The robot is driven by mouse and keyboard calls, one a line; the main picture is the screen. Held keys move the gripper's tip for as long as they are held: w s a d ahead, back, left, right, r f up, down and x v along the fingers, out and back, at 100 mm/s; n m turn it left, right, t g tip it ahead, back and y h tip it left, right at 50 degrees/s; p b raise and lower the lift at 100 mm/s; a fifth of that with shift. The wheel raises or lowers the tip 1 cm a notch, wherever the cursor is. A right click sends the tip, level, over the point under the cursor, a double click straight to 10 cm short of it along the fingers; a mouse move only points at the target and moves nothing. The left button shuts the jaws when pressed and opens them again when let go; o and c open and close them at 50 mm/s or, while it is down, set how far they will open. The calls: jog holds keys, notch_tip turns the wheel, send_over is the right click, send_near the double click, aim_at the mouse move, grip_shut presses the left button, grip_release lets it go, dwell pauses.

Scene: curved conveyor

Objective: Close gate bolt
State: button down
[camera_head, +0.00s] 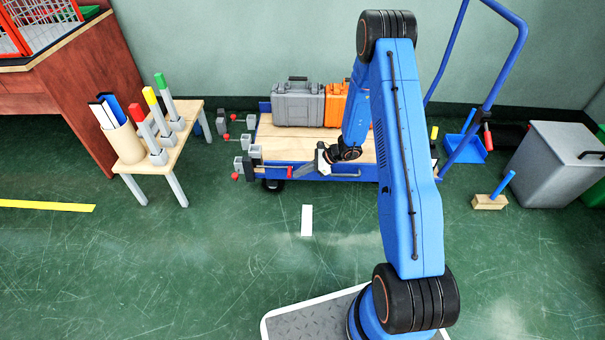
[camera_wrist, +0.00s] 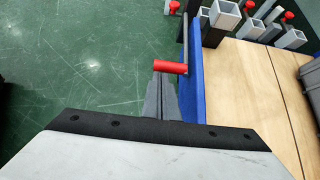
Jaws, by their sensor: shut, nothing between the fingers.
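The gate bolt is a grey rod along the blue side of the cart, with a red handle (camera_head: 290,172) at its near end. In the wrist view the red handle (camera_wrist: 170,67) sticks out sideways across the tips of my gripper (camera_wrist: 163,78). The rod runs on past the handle toward a dark block (camera_wrist: 214,32) at the cart's corner. My gripper (camera_head: 301,171) points left along the cart's front side, and its grey fingers are shut and empty. The fingertips are right at the handle; I cannot tell whether they touch it.
The cart's wooden deck (camera_head: 275,140) carries a grey case (camera_head: 298,106) and an orange case (camera_head: 336,106). More grey sockets and red knobs (camera_wrist: 288,16) stand at its left end. A small table (camera_head: 165,150) stands farther left.

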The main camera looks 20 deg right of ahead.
jog(key=shift+a, duration=0.1)
jog(key=shift+w+a, duration=0.3)
jog(key=shift+a, duration=0.55)
jog(key=shift+w+a, duration=0.3)
jog(key=shift+a, duration=0.6)
jog(key=shift+w+a, duration=0.3)
jog(key=shift+a, duration=0.55)
jog(key=shift+s+d+f, duration=0.1)
jog(key=shift+d, duration=0.35)
jog(key=d+f+v, duration=0.1)
jog(key=v, duration=1.1)
jog(key=shift+s+d+f, duration=0.25)
jog(key=shift+s+f, duration=0.05)
jog(key=shift+f, duration=0.05)
